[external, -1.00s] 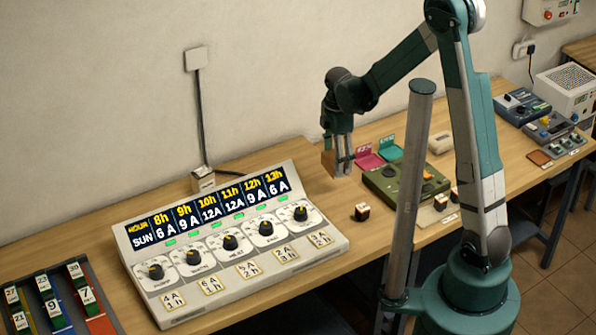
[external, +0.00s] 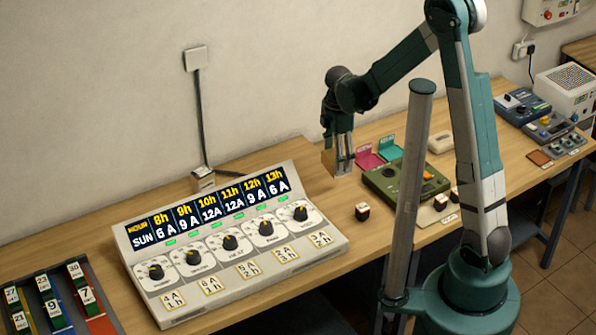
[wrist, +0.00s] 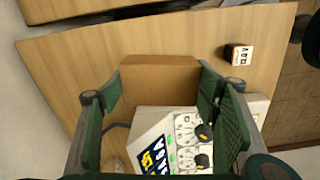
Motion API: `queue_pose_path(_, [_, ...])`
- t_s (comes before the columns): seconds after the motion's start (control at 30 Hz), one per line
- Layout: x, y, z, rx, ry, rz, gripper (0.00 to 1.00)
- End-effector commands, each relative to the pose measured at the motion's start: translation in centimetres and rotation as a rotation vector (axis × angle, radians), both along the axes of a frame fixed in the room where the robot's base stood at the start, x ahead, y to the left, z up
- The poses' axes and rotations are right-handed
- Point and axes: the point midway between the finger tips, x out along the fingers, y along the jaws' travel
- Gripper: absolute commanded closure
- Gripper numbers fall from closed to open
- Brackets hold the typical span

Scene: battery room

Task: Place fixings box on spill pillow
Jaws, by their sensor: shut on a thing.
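A plain brown cardboard box, which I take for the fixings box (wrist: 160,80), sits between the two green fingers of my gripper (wrist: 160,92) in the wrist view. My gripper is shut on it. In the external view, my gripper (external: 343,162) points down at the back of the bench, and part of the box (external: 327,162) shows at its left side. I cannot tell whether the box touches the bench. A small beige rounded block (external: 440,142), possibly the spill pillow, lies to the right, beyond the green device.
A large control panel (external: 235,245) with knobs stands left of my gripper. Pink (external: 368,160) and teal (external: 390,153) labelled pieces and a green device (external: 405,182) stand just to the right. A small dark-and-white cube (external: 362,211) sits in front. Bare bench lies behind the panel.

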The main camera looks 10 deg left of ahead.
Motion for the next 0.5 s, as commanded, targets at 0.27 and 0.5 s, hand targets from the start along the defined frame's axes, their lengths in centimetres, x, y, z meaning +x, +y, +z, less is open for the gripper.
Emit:
queue_pose_path(0.27, [3.1,-0.8,0.0,0.0,0.0,-0.039,0.54])
queue_pose_path(0.5, [8.7,-2.9,0.0,0.0,0.0,-0.112,0.54])
